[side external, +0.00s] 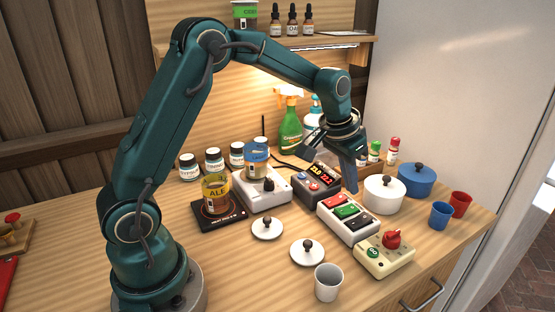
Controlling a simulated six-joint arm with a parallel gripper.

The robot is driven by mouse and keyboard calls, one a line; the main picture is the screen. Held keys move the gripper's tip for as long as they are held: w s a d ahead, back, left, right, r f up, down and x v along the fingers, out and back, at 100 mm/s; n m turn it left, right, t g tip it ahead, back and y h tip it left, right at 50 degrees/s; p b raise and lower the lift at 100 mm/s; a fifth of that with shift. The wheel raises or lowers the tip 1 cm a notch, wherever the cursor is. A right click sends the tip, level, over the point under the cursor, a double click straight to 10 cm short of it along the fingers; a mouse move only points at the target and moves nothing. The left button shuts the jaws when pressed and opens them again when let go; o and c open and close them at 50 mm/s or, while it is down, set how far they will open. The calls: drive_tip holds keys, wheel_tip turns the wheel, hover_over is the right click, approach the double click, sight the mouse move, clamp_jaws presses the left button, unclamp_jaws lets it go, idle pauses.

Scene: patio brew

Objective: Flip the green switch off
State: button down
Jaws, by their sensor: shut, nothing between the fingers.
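A cream box (375,262) with a red knob stands in front of the switch box. A display unit (318,187) is at its left, a white pot (383,196) at its right. Two lids (307,252) and a white cup (328,283) lie nearer.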

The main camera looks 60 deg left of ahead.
sight(342, 211)
wheel_tip(342, 211, up, 10)
drive_tip(key=s, duration=0.1)
drive_tip(key=shift+f, duration=0.2)
drive_tip(key=s+d+r+t, duration=0.25)
drive_tip(key=s+r, duration=0.35)
drive_tip(key=s, duration=0.4)
drive_tip(key=s+d+f, duration=0.1)
drive_tip(key=s+f, duration=0.8)
drive_tip(key=s, duration=0.2)
drive_tip(key=shift+s+d+f+g, duration=0.2)
drive_tip(key=shift+s+d+g, duration=0.15)
drive_tip(key=shift+g, duration=0.1)
